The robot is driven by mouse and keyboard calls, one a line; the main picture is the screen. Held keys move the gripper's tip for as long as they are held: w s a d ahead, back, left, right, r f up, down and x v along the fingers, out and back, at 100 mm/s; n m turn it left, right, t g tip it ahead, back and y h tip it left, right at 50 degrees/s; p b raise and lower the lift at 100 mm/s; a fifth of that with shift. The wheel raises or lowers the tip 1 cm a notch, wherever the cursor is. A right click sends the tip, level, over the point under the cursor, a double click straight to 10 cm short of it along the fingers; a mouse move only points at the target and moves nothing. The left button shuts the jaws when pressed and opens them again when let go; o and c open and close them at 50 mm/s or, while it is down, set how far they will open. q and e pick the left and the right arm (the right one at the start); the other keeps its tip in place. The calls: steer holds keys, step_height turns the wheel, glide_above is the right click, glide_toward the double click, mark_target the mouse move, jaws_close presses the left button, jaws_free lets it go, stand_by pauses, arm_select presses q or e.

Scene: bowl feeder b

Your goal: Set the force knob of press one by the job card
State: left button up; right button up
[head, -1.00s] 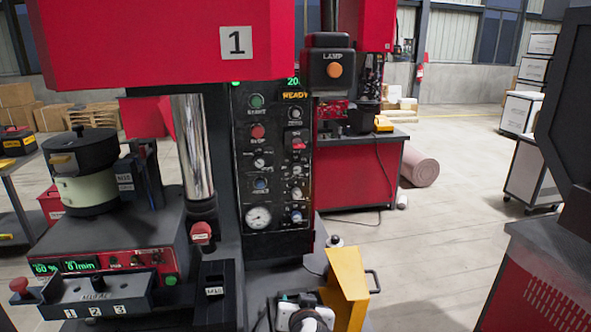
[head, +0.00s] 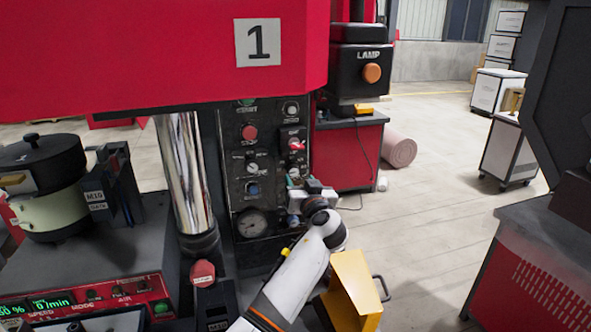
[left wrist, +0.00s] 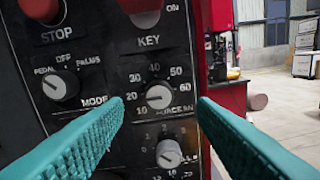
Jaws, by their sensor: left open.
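The force knob (left wrist: 159,97) of press one is a light grey dial on the black panel, with numbers up to 60 around it. Its mark seems to point left, towards the low numbers; the exact value is hard to read. In the head view the force knob (head: 293,171) shows just above my left gripper (head: 312,193). The left gripper's teal fingers (left wrist: 160,103) are open, one on each side of the knob in the picture, with nothing between them; contact is not visible. The press head (head: 170,55) bears a "1". No job card is legible. My right gripper is out of view.
The mode knob (left wrist: 60,85) is left of the force knob, another dial (left wrist: 169,153) is below it, and the red key switch (head: 295,145) above.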

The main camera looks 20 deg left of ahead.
mark_target(294, 172)
arm_select(q)
steer(key=x, duration=0.4)
steer(key=shift+a+p, duration=0.15)
steer(key=shift+p, duration=0.25)
steer(key=shift+w+a, duration=0.2)
steer(key=shift+w, duration=0.1)
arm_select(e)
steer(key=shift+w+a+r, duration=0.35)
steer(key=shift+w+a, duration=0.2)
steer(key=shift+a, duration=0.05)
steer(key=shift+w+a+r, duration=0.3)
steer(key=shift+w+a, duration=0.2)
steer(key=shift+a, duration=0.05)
arm_select(q)
steer(key=shift+d, duration=0.1)
steer(key=c, duration=1)
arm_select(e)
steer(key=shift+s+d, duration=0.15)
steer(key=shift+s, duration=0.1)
